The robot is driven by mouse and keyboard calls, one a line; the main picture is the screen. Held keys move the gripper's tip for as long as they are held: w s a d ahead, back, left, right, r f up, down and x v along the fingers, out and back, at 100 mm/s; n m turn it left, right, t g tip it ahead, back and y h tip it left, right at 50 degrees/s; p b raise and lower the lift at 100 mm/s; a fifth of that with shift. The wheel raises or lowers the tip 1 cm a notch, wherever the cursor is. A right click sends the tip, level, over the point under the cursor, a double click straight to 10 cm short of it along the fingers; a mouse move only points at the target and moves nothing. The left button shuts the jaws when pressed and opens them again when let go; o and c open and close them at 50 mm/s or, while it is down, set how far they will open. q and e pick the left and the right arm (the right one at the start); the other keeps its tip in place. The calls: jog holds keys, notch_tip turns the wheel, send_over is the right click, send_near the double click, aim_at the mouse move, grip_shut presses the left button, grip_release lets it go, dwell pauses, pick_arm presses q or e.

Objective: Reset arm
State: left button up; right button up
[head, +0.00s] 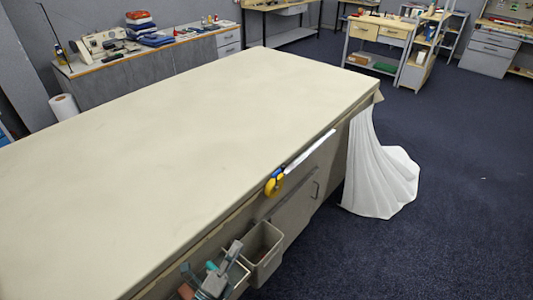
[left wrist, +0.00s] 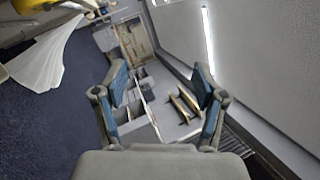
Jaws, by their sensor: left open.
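Beyond the fingers are grey compartments (left wrist: 155,95) with some wooden-coloured pieces. My right gripper is not in view.
A grey open bin (head: 263,250) hangs at the table's front side, close to my left gripper. A yellow-and-blue tool (head: 274,182) and a white strip (head: 310,150) are at the table edge. White cloth (head: 380,175) hangs to the floor at the right. The tabletop is bare.

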pick_arm(q)
jog(key=s+a+f+n+g+y, duration=0.2)
jog(key=a+f+n+g+y, duration=0.1)
jog(key=a+f+n+y, duration=0.45)
jog(key=s+a+f+n+g+y, duration=0.2)
jog(key=a+f+n+y, duration=0.3)
jog(key=f+n, duration=0.5)
jog(key=s+f+n+g+h, duration=0.1)
jog(key=s+f+n+g, duration=0.4)
jog(key=s, duration=0.5)
jog(key=s+f+n+g, duration=0.3)
jog(key=s+f+g, duration=0.2)
jog(key=s+f, duration=0.3)
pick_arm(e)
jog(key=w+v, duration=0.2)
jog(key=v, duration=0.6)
pick_arm(q)
jog(key=s+f+g+p, duration=0.1)
jog(key=s+f, duration=0.2)
jog(key=f, duration=0.9)
jog(key=s+f+p, duration=0.2)
jog(key=f, duration=1)
jog(key=shift+s+a+f+g, duration=0.2)
jog(key=shift+s+a+g, duration=0.2)
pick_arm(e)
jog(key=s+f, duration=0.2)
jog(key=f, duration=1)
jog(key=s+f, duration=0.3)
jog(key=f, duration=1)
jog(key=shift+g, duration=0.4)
